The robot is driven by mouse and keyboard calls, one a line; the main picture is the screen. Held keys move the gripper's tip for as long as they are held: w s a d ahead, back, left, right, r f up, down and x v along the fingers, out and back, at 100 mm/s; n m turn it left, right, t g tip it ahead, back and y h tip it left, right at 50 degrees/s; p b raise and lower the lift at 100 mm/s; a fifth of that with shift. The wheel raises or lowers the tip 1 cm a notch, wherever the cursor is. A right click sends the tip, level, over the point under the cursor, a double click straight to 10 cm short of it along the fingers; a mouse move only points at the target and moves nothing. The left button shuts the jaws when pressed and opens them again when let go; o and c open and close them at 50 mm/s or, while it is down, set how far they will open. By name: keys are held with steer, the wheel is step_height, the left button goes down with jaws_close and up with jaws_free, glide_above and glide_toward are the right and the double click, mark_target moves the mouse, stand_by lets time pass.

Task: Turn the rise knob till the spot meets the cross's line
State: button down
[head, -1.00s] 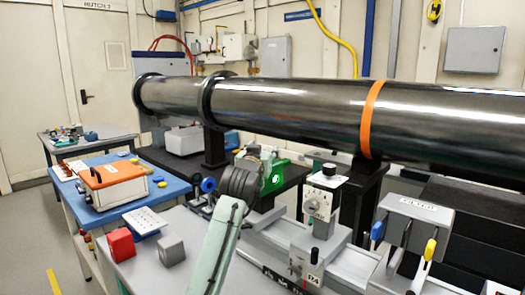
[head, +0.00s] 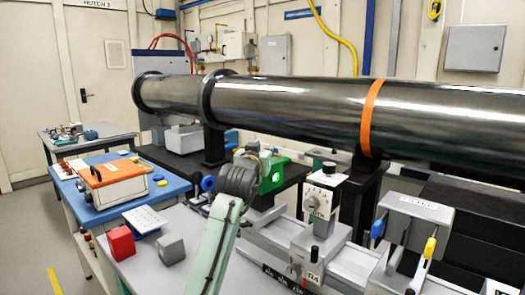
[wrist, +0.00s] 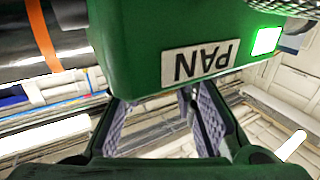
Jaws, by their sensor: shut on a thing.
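A green box (wrist: 190,50) fills the top of the wrist view. It bears an upside-down PAN label (wrist: 200,62) and a bright green lit square (wrist: 267,41). In the head view the green box (head: 273,172) stands behind my wrist. My gripper (wrist: 165,120) is just below the box, its two pads apart, shut on a small part mostly hidden at the box's lower edge. I cannot tell whether this part is the rise knob. No RISE label can be read. The spot and the cross's line cannot be made out in either view.
A long dark pipe (head: 290,105) with an orange band runs behind the bench. Red (head: 122,243) and grey (head: 171,250) blocks lie at left.

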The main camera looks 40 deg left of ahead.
steer(key=shift+f+m+t+h, duration=0.1)
steer(key=shift+m+t+h, duration=0.3)
steer(key=shift+m+h, duration=1.2)
steer(key=shift+m+t+h, duration=0.4)
steer(key=shift+m+h, duration=0.5)
steer(key=shift+h, duration=1.4)
steer(key=c, duration=1.3)
jaws_free()
steer(key=s, duration=1.2)
steer(key=shift+a, duration=0.1)
